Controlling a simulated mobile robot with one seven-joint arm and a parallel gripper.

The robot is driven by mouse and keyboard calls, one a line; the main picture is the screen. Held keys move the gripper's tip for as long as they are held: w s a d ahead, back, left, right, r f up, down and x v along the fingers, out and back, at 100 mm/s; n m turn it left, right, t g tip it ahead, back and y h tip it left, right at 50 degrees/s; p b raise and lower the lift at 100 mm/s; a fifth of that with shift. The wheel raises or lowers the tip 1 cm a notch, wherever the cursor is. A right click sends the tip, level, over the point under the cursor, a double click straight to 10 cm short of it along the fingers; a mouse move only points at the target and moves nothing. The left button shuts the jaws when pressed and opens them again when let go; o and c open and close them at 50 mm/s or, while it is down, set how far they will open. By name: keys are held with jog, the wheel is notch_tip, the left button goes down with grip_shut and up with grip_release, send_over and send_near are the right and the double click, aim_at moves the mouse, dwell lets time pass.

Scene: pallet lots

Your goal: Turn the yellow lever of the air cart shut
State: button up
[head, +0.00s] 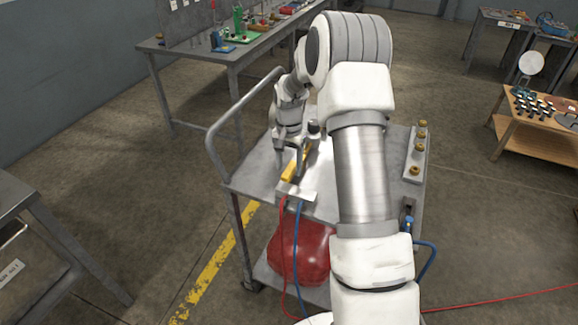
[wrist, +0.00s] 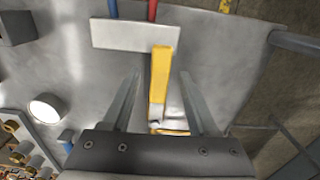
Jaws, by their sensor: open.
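The air cart (head: 245,180) is a grey metal cart below my arm. The yellow lever (head: 291,168) lies over its top beside a pale plate (head: 300,193) where a red and a blue hose meet. My gripper (head: 288,162) is pointing down over the lever, partly hidden by my own arm. In the wrist view the lever (wrist: 160,72) runs from the plate (wrist: 135,36) towards the gripper. My gripper (wrist: 160,78) is open, with one finger on each side of the lever and visible gaps on both sides. I cannot tell the fingertips' height against it.
A red tank (head: 300,252) sits on the cart's lower shelf. A tube handle (head: 228,120) rises at the cart's left. A strip with several brass fittings (head: 417,152) is at its right. Benches stand at the back, left (head: 30,225) and right (head: 535,155). Floor at the left is clear.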

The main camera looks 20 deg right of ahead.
jog(key=shift+f, duration=0.2)
jog(key=shift+c, duration=0.2)
grip_shut()
dwell(1.2)
